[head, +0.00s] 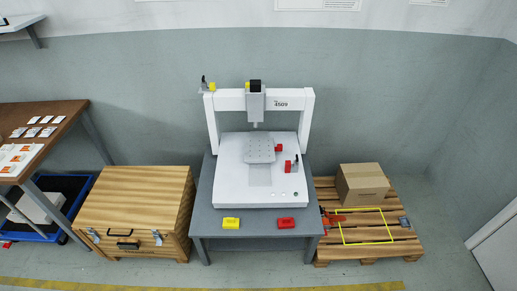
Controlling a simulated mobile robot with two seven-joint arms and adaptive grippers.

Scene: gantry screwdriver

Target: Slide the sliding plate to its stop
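The sliding plate (259,149) is a grey plate with small holes on the white bed of the gantry screwdriver (234,180). It lies toward the back of the bed, under the gantry's grey head (255,103). A lighter grey strip (260,176) shows on the bed in front of the plate. A small red block (279,148) is at the plate's right edge, and another red part (288,167) stands further right and forward. Whether the plate touches a stop is too small to tell. Neither of my grippers is in view.
The machine stands on a grey table (210,225) with a yellow block (231,223) and a red block (286,223) at its front. A wooden chest (140,195) is on the left. A pallet (350,250) with a cardboard box (362,184) is on the right.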

